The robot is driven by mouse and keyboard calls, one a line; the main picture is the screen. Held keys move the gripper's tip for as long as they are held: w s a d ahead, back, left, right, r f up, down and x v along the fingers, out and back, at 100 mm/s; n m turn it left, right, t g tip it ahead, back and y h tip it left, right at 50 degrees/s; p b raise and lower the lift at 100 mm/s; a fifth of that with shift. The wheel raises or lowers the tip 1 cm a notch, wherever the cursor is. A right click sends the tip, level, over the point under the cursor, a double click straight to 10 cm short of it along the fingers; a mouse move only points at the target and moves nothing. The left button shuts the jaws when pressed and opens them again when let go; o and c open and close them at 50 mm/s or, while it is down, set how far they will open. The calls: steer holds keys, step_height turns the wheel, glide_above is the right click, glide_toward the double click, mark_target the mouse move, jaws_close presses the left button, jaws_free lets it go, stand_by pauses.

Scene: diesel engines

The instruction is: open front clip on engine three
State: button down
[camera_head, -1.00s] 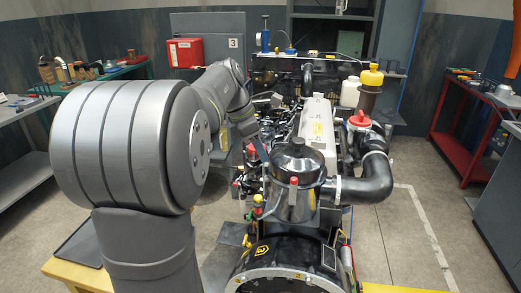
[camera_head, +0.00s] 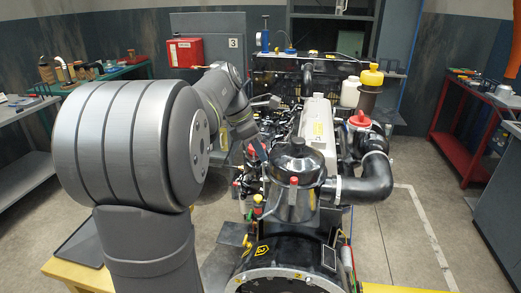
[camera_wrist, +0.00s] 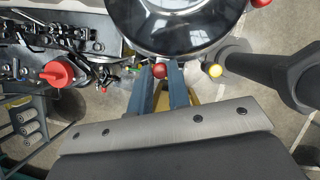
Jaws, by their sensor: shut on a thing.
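A black-lidded canister (camera_head: 296,185) stands at the near end of the engine (camera_head: 318,130). Its glossy black lid fills the top of the wrist view (camera_wrist: 180,22). My gripper (camera_wrist: 165,75) is at the lid's edge, its two blue-grey fingers shut on a red-tipped clip (camera_wrist: 160,70). In the head view my gripper (camera_head: 259,150) is at the canister's left side, partly hidden by my arm. Another red-tipped clip (camera_head: 293,182) is on the side facing the head camera. Whether the held clip is loose from the lid cannot be told.
A dark pipe (camera_head: 370,185) bends out on the canister's right. A red cap (camera_head: 360,119) and a yellow-capped filler (camera_head: 371,76) stand behind it. Hoses and fittings crowd the engine's left side. Open floor (camera_head: 420,230) lies to the right.

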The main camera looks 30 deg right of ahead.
steer(key=w+a+f+n+g+h, duration=0.1)
steer(key=w+a+f+g+h, duration=0.5)
steer(key=f+g+h, duration=0.3)
steer(key=shift+n+g+h, duration=0.3)
steer(key=shift+g+h, duration=0.1)
steer(key=shift+h, duration=1.1)
steer(key=c, duration=1.4)
jaws_free()
steer(key=shift+o, duration=0.2)
